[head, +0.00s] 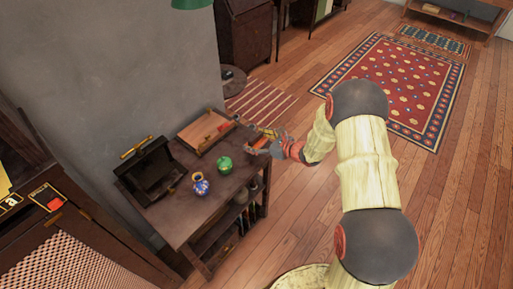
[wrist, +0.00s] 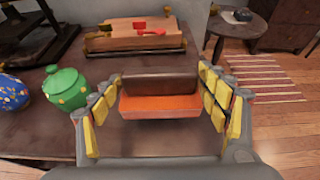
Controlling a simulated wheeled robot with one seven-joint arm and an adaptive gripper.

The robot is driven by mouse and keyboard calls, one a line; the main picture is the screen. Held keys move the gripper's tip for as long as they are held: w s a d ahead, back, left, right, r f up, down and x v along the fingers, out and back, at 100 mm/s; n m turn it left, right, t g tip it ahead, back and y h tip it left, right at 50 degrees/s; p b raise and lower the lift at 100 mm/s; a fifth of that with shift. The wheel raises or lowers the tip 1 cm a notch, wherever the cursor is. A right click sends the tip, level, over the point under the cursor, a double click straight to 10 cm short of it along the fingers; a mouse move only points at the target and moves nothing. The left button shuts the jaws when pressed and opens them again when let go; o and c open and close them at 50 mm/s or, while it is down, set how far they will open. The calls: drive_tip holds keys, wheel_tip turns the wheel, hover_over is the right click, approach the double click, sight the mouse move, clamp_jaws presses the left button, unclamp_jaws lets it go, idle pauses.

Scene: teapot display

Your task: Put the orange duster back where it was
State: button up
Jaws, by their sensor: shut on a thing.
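The orange duster (wrist: 160,105) has a brown upper part and an orange lower part. In the wrist view it sits between the two yellow-padded fingers of my gripper (wrist: 161,108). My gripper is shut on it. In the head view my gripper (head: 262,143) is at the right end of the dark side table (head: 192,222), and the duster is small and partly hidden by the fingers there. I cannot tell whether the duster touches the tabletop.
A green lidded pot (wrist: 65,88) stands close left of my gripper, with a blue patterned vase (head: 200,184) beyond it. A wooden box (head: 206,130) with red items lies at the back. A dark open case (head: 155,170) stands at left. Bare tabletop lies between them.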

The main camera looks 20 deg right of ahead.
sight(256, 145)
drive_tip(key=shift+w+d+f, duration=0.2)
drive_tip(key=shift+w+f, duration=0.1)
drive_tip(key=shift+f, duration=0.1)
drive_tip(key=shift+w+f+b, duration=0.15)
drive_tip(key=shift+f+b, duration=0.8)
drive_tip(key=shift+f, duration=0.7)
drive_tip(key=shift+f, duration=0.1)
drive_tip(key=shift+f, duration=0.15)
drive_tip(key=o, duration=1.1)
